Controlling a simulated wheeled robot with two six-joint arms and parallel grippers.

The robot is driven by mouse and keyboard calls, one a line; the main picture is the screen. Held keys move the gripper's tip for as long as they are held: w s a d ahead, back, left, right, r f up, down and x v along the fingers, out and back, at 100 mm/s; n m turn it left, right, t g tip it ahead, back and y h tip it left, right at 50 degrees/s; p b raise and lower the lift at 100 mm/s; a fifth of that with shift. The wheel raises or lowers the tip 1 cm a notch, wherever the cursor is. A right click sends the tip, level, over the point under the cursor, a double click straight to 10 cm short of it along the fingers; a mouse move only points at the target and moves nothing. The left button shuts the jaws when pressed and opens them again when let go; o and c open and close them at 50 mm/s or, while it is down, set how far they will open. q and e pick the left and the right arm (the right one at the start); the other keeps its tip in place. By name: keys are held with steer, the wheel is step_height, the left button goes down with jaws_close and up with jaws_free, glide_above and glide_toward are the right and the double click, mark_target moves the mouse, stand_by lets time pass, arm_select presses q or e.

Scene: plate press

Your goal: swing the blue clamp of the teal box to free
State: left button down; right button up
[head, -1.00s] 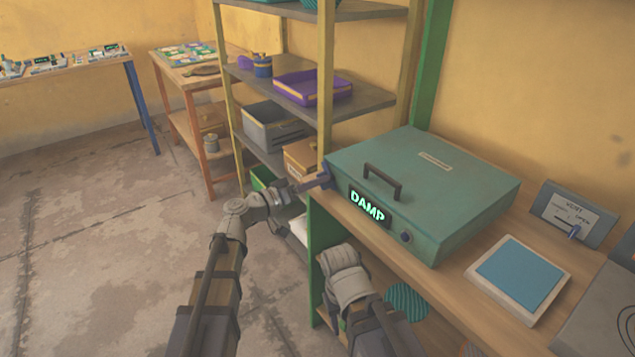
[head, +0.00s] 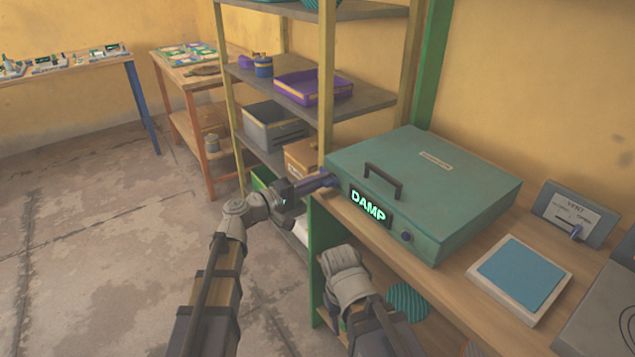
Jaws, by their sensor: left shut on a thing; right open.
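The teal box (head: 440,176) sits shut on the wooden bench, with a dark handle (head: 383,182) on its lid. Its front display (head: 368,205) reads DAMP in green. The blue clamp (head: 318,182) is a short dark-blue bar at the box's left front corner, pointing out to the left. My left gripper (head: 292,195) is shut on the blue clamp's outer end and partly hides it. My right gripper (head: 340,258) is open and empty, low in front of the bench edge; its fingertips are hard to make out.
On the bench (head: 400,245), right of the box, lie a white-framed blue pad (head: 521,272) and a VENT panel (head: 575,214) with a small blue lever. A shelf rack (head: 360,98) with a purple tray (head: 312,87) stands behind the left gripper. Floor at left is clear.

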arm_select(q)
steer(key=shift+n, duration=0.6)
steer(key=c, duration=0.8)
jaws_free()
steer(key=shift+c, duration=0.2)
steer(key=v, duration=0.8)
steer(key=shift+w+d, duration=0.1)
